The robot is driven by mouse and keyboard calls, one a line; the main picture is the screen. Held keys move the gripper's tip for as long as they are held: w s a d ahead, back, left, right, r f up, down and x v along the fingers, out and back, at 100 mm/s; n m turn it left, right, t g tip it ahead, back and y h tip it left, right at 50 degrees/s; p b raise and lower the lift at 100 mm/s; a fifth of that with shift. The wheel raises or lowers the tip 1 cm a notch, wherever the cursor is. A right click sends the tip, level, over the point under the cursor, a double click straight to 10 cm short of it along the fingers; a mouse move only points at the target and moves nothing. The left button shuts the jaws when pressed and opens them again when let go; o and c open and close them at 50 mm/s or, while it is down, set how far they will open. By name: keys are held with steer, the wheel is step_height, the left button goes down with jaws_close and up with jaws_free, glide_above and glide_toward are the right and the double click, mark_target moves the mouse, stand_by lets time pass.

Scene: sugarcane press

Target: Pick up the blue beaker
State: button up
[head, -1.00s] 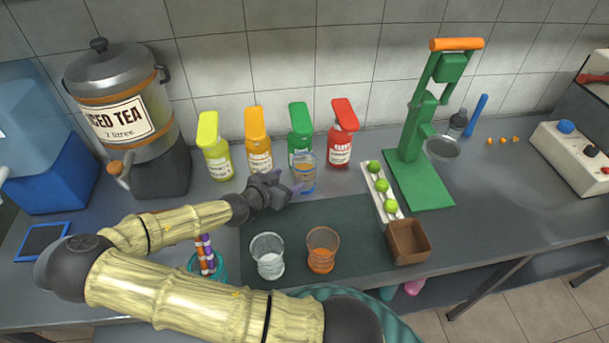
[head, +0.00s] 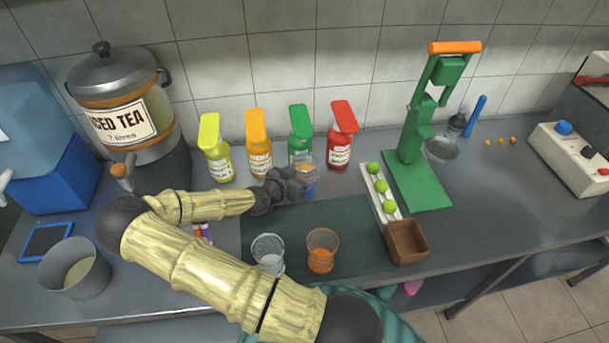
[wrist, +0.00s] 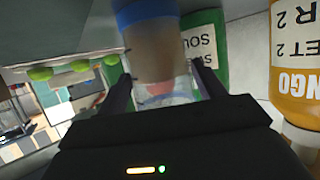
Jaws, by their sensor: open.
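The blue beaker (head: 308,179) is a clear cup with a blue tint and orange-brown contents, standing behind the dark green mat and in front of the green bottle. In the wrist view the beaker (wrist: 155,55) has a blue band at the picture's top and lies between my two fingers. My gripper (head: 298,184) is at the beaker's left side in the head view and partly covers it. In the wrist view my gripper (wrist: 163,86) is open, with one finger on each side of the beaker. I cannot tell whether either finger touches it.
Yellow (head: 215,150), orange (head: 259,155), green (head: 300,140) and red (head: 340,140) bottles stand close behind. A clear glass (head: 268,253) and an orange-filled glass (head: 321,252) stand on the front of the mat (head: 350,225). A green press (head: 415,165) stands right.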

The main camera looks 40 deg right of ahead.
steer(key=shift+x, duration=1.15)
steer(key=c, duration=0.9)
steer(key=shift+r, duration=0.2)
steer(key=shift+r, duration=0.45)
steer(key=s+a, duration=0.1)
steer(key=s, duration=0.1)
steer(key=s+a+b, duration=0.1)
steer(key=s, duration=0.1)
steer(key=s+a+b, duration=0.1)
steer(key=s, duration=0.1)
steer(key=shift+s+a, duration=0.15)
steer(key=shift+s, duration=0.2)
steer(key=shift+s+a+r, duration=0.1)
steer(key=shift+s+r, duration=0.05)
steer(key=shift+s, duration=0.05)
step_height(320, 180, up, 14)
steer(key=p, duration=0.1)
steer(key=shift+f, duration=0.25)
